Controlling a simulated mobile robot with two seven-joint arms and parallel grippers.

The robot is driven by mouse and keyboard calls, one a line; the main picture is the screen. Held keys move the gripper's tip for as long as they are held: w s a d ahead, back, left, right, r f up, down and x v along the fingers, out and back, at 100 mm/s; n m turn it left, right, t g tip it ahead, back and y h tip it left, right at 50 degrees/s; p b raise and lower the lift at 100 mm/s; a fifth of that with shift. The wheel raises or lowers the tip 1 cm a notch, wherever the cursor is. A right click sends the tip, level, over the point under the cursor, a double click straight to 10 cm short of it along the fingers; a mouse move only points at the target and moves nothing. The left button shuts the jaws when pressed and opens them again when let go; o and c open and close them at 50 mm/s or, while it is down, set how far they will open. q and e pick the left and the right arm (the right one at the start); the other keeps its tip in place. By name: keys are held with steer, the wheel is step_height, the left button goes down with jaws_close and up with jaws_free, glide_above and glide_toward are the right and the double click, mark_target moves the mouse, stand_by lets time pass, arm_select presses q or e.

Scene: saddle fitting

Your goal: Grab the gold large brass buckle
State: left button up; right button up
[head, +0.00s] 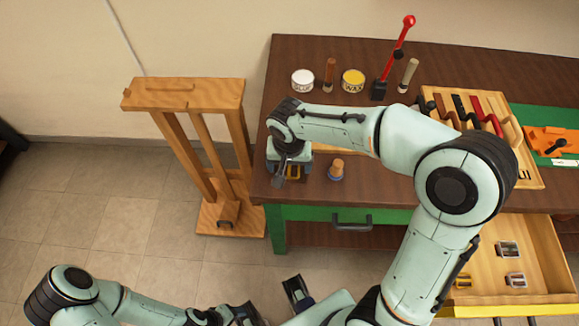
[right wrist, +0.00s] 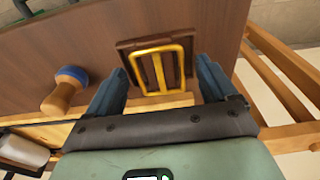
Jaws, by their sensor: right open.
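The gold large brass buckle (right wrist: 150,68) is a rectangular frame with a centre bar. In the right wrist view it lies on a small dark brown piece (right wrist: 128,43) on the brown bench top. My right gripper (right wrist: 161,68) is open, with one blue-grey finger on each side of the buckle and gaps between. In the head view my right gripper (head: 291,172) is low at the bench's left front corner, and a bit of yellow shows between its fingers.
A wooden-handled tool with a blue base (head: 336,170) stands close beside the gripper. Two tins (head: 353,80), upright handles and a red lever (head: 398,55) stand behind. A tool tray (head: 530,178) is at right. An open drawer (head: 545,245) holds silvery buckles. A wooden stand (head: 188,95) is left.

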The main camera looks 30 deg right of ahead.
steer(key=c, duration=1.2)
steer(key=shift+r, duration=0.15)
steer(key=shift+c, duration=0.2)
